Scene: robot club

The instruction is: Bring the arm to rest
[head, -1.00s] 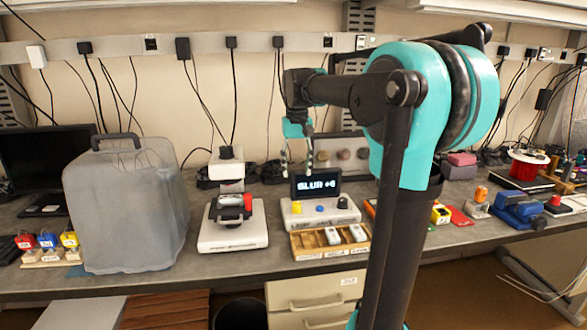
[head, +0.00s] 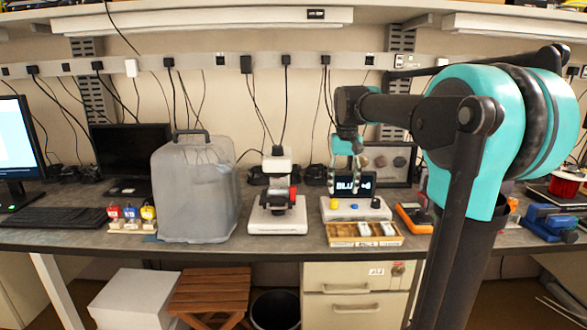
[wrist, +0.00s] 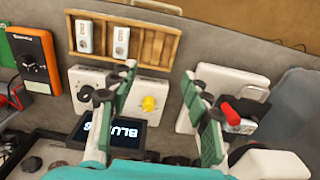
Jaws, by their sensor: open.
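My gripper (head: 345,178) is open and empty in the head view, hanging from my teal and black arm in front of the small display box with the lit screen (head: 355,186). In the wrist view my gripper's two green-padded fingers (wrist: 163,118) are spread apart, with the bench below between them. The white control box with a yellow knob (wrist: 150,103) lies under the left finger. The white device with a red part (wrist: 231,113) lies by the right finger. Nothing is held between the fingers.
A wooden tray (head: 362,242) with white pieces lies at the bench's front edge. A large translucent jug (head: 194,195) stands left of the white device. Padlocks (head: 131,213), a keyboard (head: 55,217) and an orange meter (head: 413,217) are also on the bench. A stool (head: 210,290) is below.

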